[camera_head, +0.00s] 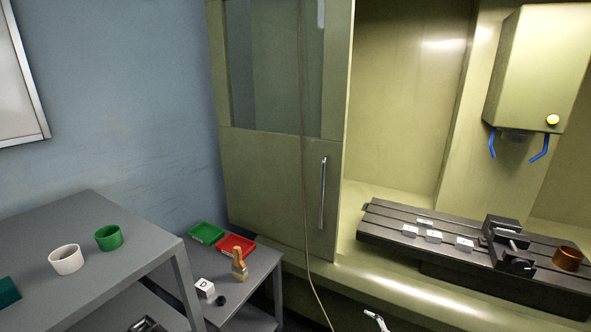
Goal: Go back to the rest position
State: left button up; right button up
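Neither of my grippers shows clearly in the head view. A small pale jointed part (376,320) pokes in at the bottom edge, right of the middle. I cannot tell whether it belongs to my arm or to the place. A dark metal shape (147,325) shows at the bottom edge below the cart top, cut off by the frame, and I cannot tell what it is. No arm link of mine is clearly seen.
A lower table has green (206,232) and red (236,246) trays. The machine bed (385,225) carries a vise (508,245). A cable (304,200) hangs in front.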

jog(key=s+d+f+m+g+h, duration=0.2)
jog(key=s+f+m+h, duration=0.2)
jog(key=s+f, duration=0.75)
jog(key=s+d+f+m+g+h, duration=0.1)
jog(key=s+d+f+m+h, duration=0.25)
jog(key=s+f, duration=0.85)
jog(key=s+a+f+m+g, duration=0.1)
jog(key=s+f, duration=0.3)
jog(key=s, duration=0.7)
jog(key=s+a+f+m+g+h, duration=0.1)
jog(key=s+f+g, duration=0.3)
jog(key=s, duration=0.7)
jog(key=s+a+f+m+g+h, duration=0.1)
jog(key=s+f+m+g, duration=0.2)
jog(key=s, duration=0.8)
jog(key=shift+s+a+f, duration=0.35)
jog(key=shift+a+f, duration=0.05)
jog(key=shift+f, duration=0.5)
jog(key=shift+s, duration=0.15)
